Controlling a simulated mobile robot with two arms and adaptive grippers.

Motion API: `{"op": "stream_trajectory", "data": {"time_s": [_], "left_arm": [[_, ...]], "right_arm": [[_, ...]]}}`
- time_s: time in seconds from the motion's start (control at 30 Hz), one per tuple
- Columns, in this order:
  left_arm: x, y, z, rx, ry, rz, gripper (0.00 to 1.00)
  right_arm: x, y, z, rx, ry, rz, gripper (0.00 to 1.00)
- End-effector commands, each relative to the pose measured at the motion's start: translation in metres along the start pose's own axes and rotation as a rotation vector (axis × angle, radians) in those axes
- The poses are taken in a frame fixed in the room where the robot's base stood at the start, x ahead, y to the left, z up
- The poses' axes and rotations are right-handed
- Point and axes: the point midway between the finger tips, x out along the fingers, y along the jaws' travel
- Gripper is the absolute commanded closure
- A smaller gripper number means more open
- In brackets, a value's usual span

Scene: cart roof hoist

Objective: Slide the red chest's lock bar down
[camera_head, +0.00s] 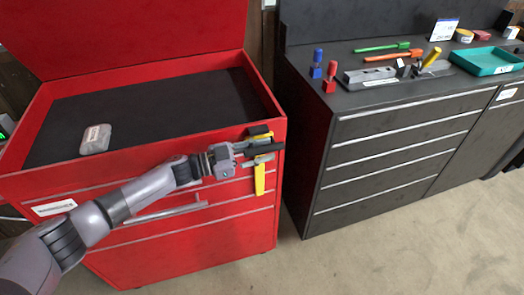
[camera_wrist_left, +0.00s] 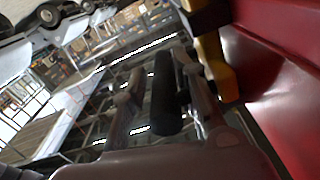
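The red chest (camera_head: 190,244) stands at the left with its lid up. The yellow lock bar (camera_head: 260,178) hangs on its front right corner, below a dark bracket (camera_head: 260,131). A black round handle (camera_head: 268,150) sticks out there. My left gripper (camera_head: 258,153) is at this corner, in front of the bar. In the left wrist view the black handle (camera_wrist_left: 163,92) lies between my two fingers (camera_wrist_left: 160,78), with a narrow gap visible on its left side. The yellow bar (camera_wrist_left: 214,62) is just right of the fingers, beside the red wall. My right gripper is in neither view.
A grey box-like object (camera_head: 96,139) lies on the chest's dark top. The chest's drawer handle (camera_head: 160,214) is below my left forearm. A dark cabinet (camera_head: 390,140) with tools and a teal tray (camera_head: 487,60) stands at right. Floor (camera_head: 370,255) is clear in front.

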Motion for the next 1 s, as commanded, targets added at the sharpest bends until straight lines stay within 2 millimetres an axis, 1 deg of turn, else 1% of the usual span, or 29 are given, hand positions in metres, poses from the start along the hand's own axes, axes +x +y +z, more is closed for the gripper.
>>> {"op": "stream_trajectory", "data": {"time_s": [0.03, 0.07, 0.17, 0.4, 0.5, 0.6, 0.73, 1.0], "left_arm": [[-0.002, -0.001, 0.005, -0.003, -0.014, -0.006, 0.72], [-0.003, -0.001, 0.004, -0.002, -0.014, -0.006, 0.72], [-0.002, -0.003, -0.007, 0.002, -0.01, -0.004, 0.72], [-0.001, -0.011, -0.056, 0.007, -0.003, -0.001, 0.72], [-0.001, -0.014, -0.074, 0.006, -0.002, -0.001, 0.72], [-0.001, -0.016, -0.088, 0.006, -0.001, -0.001, 0.72], [-0.001, -0.017, -0.097, 0.004, -0.001, 0.0, 0.72], [-0.001, -0.018, -0.1, 0.002, 0.0, 0.0, 0.72]], "right_arm": [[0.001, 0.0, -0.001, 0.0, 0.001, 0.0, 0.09], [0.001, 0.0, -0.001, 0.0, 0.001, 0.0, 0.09], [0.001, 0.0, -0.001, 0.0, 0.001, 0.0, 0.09], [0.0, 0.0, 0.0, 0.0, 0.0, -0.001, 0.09], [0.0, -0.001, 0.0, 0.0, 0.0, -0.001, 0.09], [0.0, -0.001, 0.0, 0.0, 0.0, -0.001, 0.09], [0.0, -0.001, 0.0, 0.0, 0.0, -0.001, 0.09], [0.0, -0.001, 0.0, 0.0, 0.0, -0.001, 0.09]]}}
